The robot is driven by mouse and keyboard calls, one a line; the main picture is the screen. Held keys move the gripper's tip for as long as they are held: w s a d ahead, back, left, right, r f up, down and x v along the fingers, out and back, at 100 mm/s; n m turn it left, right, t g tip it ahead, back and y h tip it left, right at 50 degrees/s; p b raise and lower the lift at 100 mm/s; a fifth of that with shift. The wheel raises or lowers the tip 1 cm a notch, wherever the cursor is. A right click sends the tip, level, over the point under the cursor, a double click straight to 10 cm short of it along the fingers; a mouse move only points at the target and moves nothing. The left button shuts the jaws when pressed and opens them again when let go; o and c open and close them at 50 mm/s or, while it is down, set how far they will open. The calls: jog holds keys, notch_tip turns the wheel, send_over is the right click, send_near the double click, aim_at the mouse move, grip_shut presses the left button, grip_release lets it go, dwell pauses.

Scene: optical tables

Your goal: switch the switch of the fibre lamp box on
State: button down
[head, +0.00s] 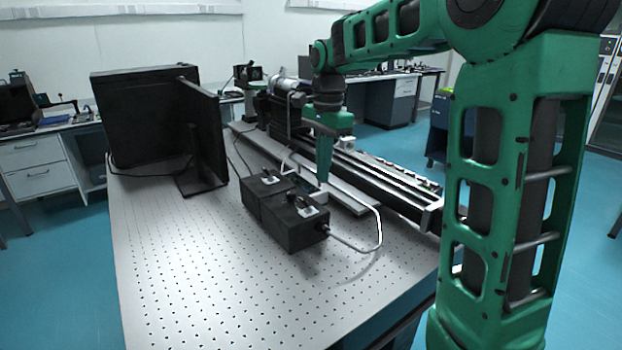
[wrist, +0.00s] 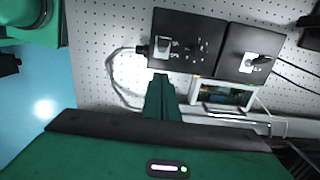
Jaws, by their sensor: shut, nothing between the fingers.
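Two black boxes sit side by side on the perforated table. The nearer one in the head view (head: 293,228), with a pale cable from its end, appears to be the fibre lamp box; it is at upper middle in the wrist view (wrist: 190,28). A light switch plate (head: 308,210) is on its top, also seen in the wrist view (wrist: 164,45); its on or off position is too small to tell. My gripper (head: 323,180) points down, shut and empty, just beyond the boxes. In the wrist view its fingertips (wrist: 161,80) appear below the lamp box's edge, near the switch.
The second black box (head: 264,184) has a similar plate and dark leads. A small pale-framed unit (wrist: 222,94) lies beside the boxes. A long rail (head: 375,178) runs behind my gripper. The table front (head: 190,265) is clear.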

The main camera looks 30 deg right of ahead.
jog(key=s+a+r, duration=0.1)
jog(key=a+r, duration=0.5)
jog(key=a, duration=0.1)
jog(key=shift+r, duration=0.35)
jog(key=shift+a, duration=0.1)
jog(key=s+d+f+n, duration=0.3)
jog(key=s+d+f, duration=0.1)
jog(key=s, duration=0.6)
jog(key=s+d+f+n, duration=0.3)
jog(key=s+d+f, duration=0.2)
jog(key=s, duration=0.5)
jog(key=s+d+f+n, duration=0.3)
jog(key=s+d+f, duration=0.2)
jog(key=s+f, duration=0.3)
jog(key=shift+s+f+n, duration=0.15)
jog(key=shift+s+n, duration=0.25)
jog(key=shift+s, duration=0.8)
jog(key=shift+w+f+h, duration=0.25)
jog(key=shift+w+h, duration=0.05)
jog(key=shift+w, duration=0.35)
